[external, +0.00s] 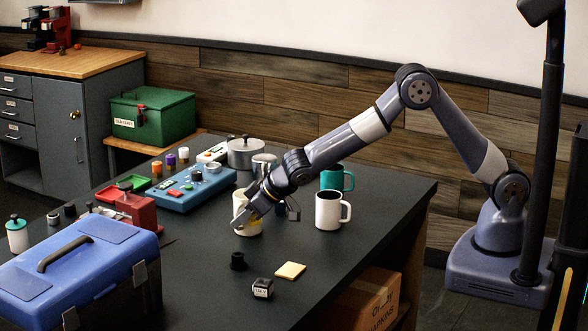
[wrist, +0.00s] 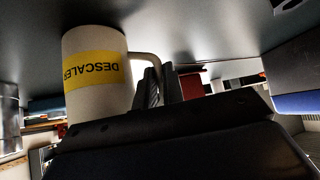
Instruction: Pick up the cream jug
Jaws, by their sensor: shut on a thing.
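The cream jug (external: 239,201) stands upright at the middle of the dark table, partly hidden behind my gripper (external: 262,211). In the wrist view the jug (wrist: 88,100) appears upside down, with a yellow band reading DESCALER and a handle on its right side. My gripper (wrist: 158,88) is at that handle in the wrist view, its dark fingers shut on it. Part of the handle is hidden by the fingers. I cannot tell whether the jug's base touches the table.
A white mug (external: 328,211) and a teal mug (external: 333,177) stand just right of my gripper. A metal pot (external: 246,153) and a blue tray-like unit (external: 195,190) are behind. A blue toolbox (external: 75,265) fills the front left.

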